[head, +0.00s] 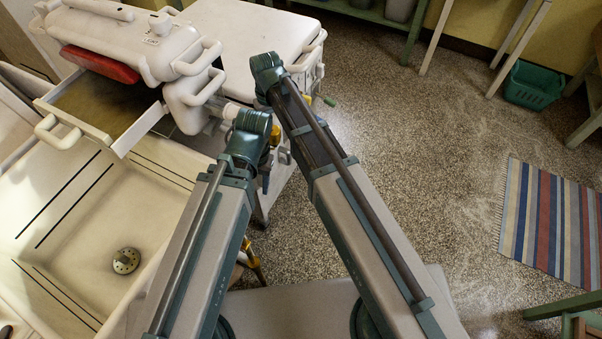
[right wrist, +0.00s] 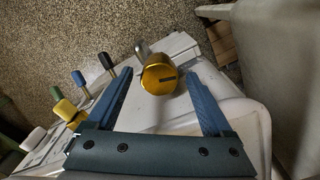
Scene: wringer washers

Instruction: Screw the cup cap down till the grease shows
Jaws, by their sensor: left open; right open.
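The brass-yellow cup cap (right wrist: 158,76) shows in the right wrist view, round, with a dark mark on its face. My right gripper (right wrist: 160,71) is open, with one blue finger on each side of the cap. A gap shows on both sides, so the fingers look clear of it. I cannot see any grease. In the head view my left gripper (head: 266,166) hangs below the end of the left arm beside the washer, open, mostly hidden by the arm. A small yellow part (head: 275,135) shows near it; I cannot tell whether it is the cap.
The white wringer (head: 115,35) with a red roller cover stands at upper left. A pale sink (head: 95,225) with a drain is at left. Several coloured-knob levers (right wrist: 79,78) stand left of the cap. Speckled floor with a striped rug (head: 552,220) is open at right.

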